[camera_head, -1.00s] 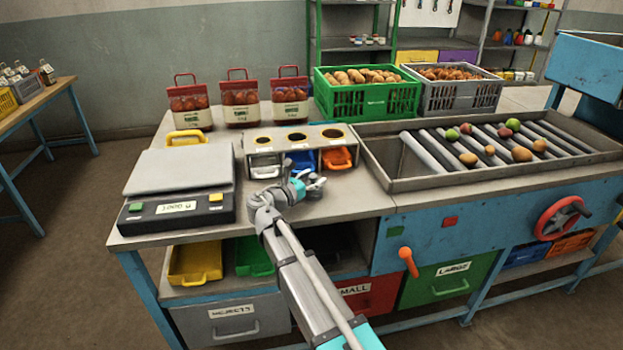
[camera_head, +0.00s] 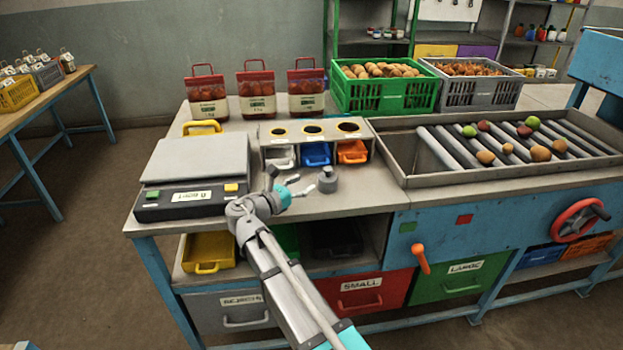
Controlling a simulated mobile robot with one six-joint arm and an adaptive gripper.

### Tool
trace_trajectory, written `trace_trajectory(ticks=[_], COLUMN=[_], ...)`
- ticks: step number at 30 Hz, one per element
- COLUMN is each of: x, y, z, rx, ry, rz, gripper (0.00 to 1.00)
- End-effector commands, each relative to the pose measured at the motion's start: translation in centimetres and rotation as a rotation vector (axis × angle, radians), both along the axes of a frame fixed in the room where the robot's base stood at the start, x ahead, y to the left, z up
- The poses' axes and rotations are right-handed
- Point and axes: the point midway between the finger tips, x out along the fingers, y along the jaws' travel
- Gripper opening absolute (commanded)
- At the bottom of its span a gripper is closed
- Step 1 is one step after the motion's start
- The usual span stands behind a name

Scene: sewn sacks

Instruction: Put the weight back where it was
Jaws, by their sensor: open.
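A small grey weight (camera_head: 327,181) with a knob on top stands upright on the bench top, in front of the three-hole box's right end. My gripper (camera_head: 301,190) is open, just left of the weight and low over the bench. A small gap seems to lie between them, though contact at the fingertips is hard to tell. The scale (camera_head: 194,161) stands at the left with an empty grey plate. Its display is too blurred to read surely.
The three-hole box (camera_head: 313,133) holds white, blue and orange bins. Three red-topped bags (camera_head: 256,97) stand behind it. A roller tray (camera_head: 400,178) lies to the right, with green (camera_head: 385,95) and grey crates behind. Bare bench lies right of the weight.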

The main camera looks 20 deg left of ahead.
Motion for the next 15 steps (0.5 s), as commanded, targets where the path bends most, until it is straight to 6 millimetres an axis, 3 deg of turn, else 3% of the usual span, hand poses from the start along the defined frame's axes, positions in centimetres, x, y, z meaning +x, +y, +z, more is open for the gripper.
trace_trajectory(ticks=[6,15], x=[-1.7,-2.1], y=[0.8,1.0], z=[0.0,0.0], rx=[0.000,0.000], ry=[0.000,0.000], rz=[0.000,0.000], gripper=[0.69,0.69])
